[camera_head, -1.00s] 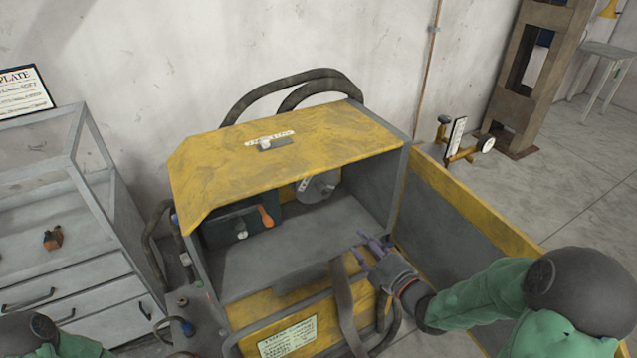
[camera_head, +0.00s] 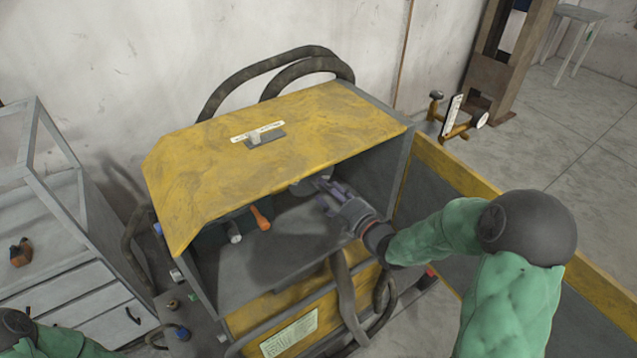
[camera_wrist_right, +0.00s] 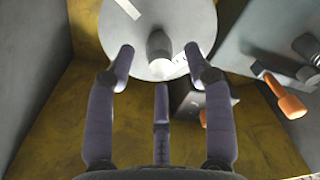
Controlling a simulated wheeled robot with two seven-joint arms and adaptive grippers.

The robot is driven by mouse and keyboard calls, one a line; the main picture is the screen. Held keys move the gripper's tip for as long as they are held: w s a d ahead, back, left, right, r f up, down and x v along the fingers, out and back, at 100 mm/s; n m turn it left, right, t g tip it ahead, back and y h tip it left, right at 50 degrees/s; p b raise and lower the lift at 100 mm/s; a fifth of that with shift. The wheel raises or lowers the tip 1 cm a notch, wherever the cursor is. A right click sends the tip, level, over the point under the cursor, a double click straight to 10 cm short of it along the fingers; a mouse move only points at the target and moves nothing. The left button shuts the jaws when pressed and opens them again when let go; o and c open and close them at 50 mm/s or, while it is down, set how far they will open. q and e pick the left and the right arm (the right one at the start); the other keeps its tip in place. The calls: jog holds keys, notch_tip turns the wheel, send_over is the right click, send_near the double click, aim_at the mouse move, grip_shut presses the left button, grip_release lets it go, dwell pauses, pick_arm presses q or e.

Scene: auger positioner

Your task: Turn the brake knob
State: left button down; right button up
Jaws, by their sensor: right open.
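A grey round disc (camera_head: 308,186) sits inside the yellow-topped machine housing (camera_head: 200,170), mostly hidden in the head view. In the wrist view the disc (camera_wrist_right: 150,25) carries a short grey cylindrical knob (camera_wrist_right: 160,52) at its middle and a pale label strip. I cannot tell for sure that this is the brake knob. My right gripper (camera_head: 326,192) reaches into the housing's open front. In the wrist view its purple fingers (camera_wrist_right: 160,68) are spread, with the knob between and beyond the two outer tips; nothing is held. My left gripper is out of view.
An orange handle (camera_head: 261,218) and a pale knob (camera_head: 235,237) are on a dark panel left of the disc. A lever switch (camera_head: 265,137) is on the housing top. The housing roof and right side wall (camera_head: 398,165) bound the opening. Hoses hang in front.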

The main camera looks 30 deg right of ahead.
aim_at(319, 187)
jog(key=shift+w+a, duration=0.15)
jog(key=shift+w, duration=0.95)
jog(key=shift+w+a, duration=0.1)
jog(key=shift+w, duration=0.95)
grip_shut()
